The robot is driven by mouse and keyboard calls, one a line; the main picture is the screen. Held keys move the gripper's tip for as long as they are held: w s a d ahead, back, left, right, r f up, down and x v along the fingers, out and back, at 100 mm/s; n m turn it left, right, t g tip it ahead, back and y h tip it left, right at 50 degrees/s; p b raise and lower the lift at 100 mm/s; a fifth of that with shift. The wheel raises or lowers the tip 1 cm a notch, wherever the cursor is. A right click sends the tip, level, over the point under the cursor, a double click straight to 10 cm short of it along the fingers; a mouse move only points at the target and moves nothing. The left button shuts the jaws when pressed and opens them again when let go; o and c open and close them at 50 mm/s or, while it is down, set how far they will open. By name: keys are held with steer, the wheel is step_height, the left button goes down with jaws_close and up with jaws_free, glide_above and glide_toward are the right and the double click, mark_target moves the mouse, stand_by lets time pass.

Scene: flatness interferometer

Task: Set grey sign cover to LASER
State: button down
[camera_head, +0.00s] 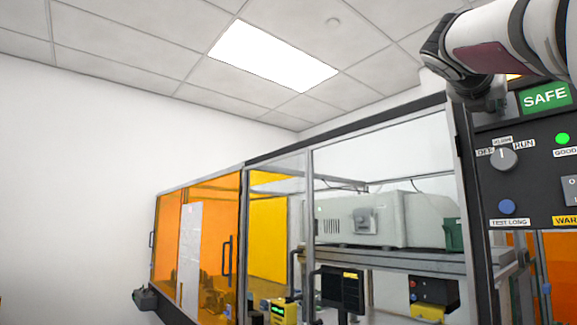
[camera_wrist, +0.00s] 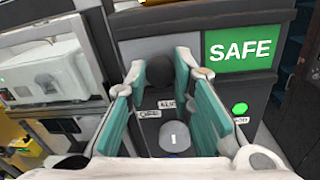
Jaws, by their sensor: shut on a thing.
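The grey sign cover (camera_wrist: 128,35) is a plain panel left of the green SAFE sign (camera_wrist: 241,49) in the wrist view. Its round black knob (camera_wrist: 160,69) sits between the teal pads of my gripper (camera_wrist: 160,65), which is shut on it. In the head view my gripper (camera_head: 492,98) is at the top left of the control panel, left of the SAFE sign (camera_head: 545,96). There the cover is mostly hidden behind my gripper. SAFE is uncovered; no LASER lettering shows.
Below the signs are a grey selector knob (camera_head: 503,158), a lit green lamp (camera_head: 562,139), a blue button (camera_head: 506,207) and a rocker switch (camera_head: 571,191). A glazed enclosure with a dark frame (camera_head: 310,142) and orange panels (camera_head: 168,245) stands to the left.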

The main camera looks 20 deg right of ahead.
steer(key=s+d+p, duration=0.1)
steer(key=s, duration=0.1)
steer(key=s+d+p, duration=0.1)
steer(key=s+p, duration=0.1)
steer(key=s, duration=0.1)
steer(key=s+d+p, duration=0.1)
steer(key=s, duration=0.2)
steer(key=shift+s+d+r, duration=0.1)
steer(key=shift+d+r, duration=0.05)
steer(key=shift+s+d, duration=0.15)
steer(key=shift+s, duration=0.05)
steer(key=c, duration=1.4)
jaws_free()
steer(key=shift+s, duration=0.1)
steer(key=shift+o, duration=0.2)
